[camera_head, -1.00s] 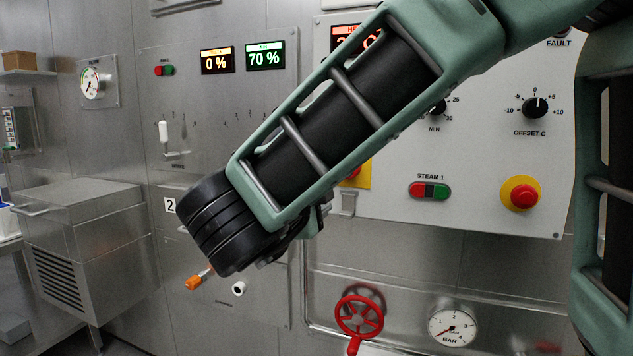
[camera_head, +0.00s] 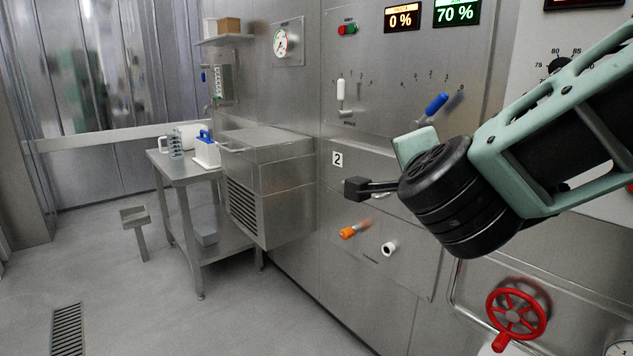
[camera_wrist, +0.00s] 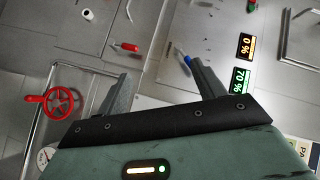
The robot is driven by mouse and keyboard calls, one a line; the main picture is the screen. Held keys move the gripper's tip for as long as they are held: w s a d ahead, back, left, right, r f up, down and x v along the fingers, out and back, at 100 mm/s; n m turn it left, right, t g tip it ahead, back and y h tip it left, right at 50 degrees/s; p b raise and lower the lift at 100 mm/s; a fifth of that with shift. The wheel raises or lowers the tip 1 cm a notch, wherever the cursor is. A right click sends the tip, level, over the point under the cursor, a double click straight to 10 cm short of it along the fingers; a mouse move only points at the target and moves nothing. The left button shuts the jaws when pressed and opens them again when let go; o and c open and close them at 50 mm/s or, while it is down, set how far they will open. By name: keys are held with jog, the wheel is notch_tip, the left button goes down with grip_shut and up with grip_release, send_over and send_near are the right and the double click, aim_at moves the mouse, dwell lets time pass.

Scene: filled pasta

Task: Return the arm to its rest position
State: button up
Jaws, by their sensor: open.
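My arm enters the head view from the right, teal links ending in a black wrist joint (camera_head: 440,195). It is still stretched out in front of the steel panel wall. My gripper (camera_wrist: 163,82) shows in the wrist view with its two dark fingers spread and nothing between them. It faces the panel. A blue-tipped lever (camera_head: 437,103) is on the panel behind the wrist in the head view; in the wrist view its blue tip (camera_wrist: 187,59) appears beside the right finger. I cannot tell whether they touch. The fingers are not clear in the head view.
An orange handle (camera_head: 348,232), white knob (camera_head: 390,248) and white lever (camera_head: 341,92) are on the panel. A red handwheel (camera_head: 515,312) is below the arm. A steel cabinet (camera_head: 265,185) and table (camera_head: 185,176) stand left. The floor (camera_head: 130,285) at left is mostly clear.

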jog(key=s+a+f+n+g+y, duration=0.7)
jog(key=s+a+f+n+y, duration=0.3)
jog(key=n, duration=0.4)
jog(key=s+d+f+n+g+h, duration=0.3)
jog(key=s+d+f+n+g, duration=0.15)
jog(key=s, duration=0.25)
jog(key=s+d+f+n+g+h, duration=0.4)
jog(key=s+d+f+n, duration=0.1)
jog(key=s, duration=0.3)
notch_tip(320, 180, up, 19)
jog(key=p, duration=1.8)
jog(key=shift+a+p, duration=0.25)
jog(key=shift+p, duration=0.1)
jog(key=shift+w+m, duration=0.1)
jog(key=shift+m, duration=0.15)
jog(key=shift+c, duration=0.3)
